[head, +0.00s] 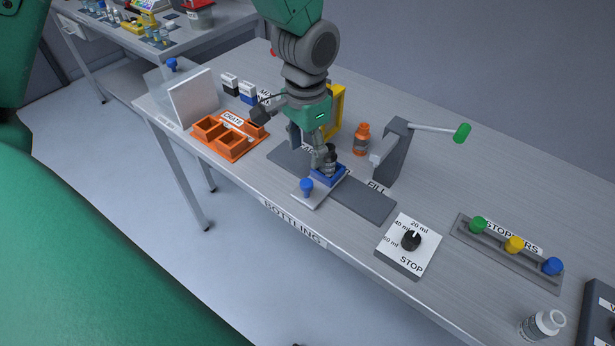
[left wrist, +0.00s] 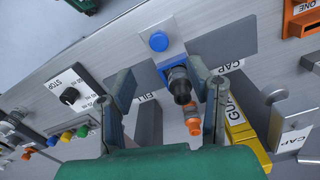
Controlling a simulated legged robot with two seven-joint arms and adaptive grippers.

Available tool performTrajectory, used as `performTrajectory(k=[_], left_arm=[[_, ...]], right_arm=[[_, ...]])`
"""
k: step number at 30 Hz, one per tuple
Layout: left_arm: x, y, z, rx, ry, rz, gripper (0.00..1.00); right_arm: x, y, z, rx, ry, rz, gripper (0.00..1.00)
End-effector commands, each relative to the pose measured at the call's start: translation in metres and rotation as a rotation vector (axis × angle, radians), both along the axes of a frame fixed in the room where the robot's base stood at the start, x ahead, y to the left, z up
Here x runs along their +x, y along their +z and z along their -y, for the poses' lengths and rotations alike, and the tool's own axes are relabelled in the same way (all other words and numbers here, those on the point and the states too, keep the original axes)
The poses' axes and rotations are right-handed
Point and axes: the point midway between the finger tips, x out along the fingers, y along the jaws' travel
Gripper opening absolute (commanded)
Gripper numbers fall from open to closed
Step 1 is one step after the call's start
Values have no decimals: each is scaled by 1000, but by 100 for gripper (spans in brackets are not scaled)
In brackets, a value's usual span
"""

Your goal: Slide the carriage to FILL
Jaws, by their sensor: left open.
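The carriage is a white plate (head: 309,199) with a blue knob (head: 306,186) and a blue holder (head: 329,177). It sits on a dark grey track (head: 370,203), between the FILL label (head: 376,187) and the CAP label (left wrist: 231,66). A dark cylindrical piece (left wrist: 180,84) stands in the holder. My left gripper (head: 323,158) is above the holder, pointing down. In the left wrist view its open fingers lie on either side of the dark piece, and the blue knob (left wrist: 158,41) shows beyond them. Contact cannot be told. My right gripper is not in view.
A grey stand with a green-ended lever (head: 462,132) rises beside FILL, near an orange bottle (head: 361,139). A STOP dial (head: 410,240) and a stopper rack (head: 508,256) lie to the right. An orange crate (head: 231,151) and yellow frame (head: 338,97) stand left and behind.

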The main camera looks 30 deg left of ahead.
Motion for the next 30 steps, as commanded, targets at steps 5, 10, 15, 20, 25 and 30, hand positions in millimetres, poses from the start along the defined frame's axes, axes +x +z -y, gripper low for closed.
performTrajectory(k=[5, 10, 15, 20, 25, 30], left_arm=[[-2, -42, 0, 1, 0, -5, 46], [-2, -72, 0, 0, 1, -3, 46], [-1, -89, 0, 0, 1, 0, 46], [-1, -94, 0, 0, 1, 1, 46], [-1, -94, 0, 0, 1, 1, 46], [-1, -94, 0, 0, 1, 1, 4]], right_arm=[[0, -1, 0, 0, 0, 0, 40], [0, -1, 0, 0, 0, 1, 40], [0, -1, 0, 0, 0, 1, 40], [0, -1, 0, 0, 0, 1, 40], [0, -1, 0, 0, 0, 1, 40], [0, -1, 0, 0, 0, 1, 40]])
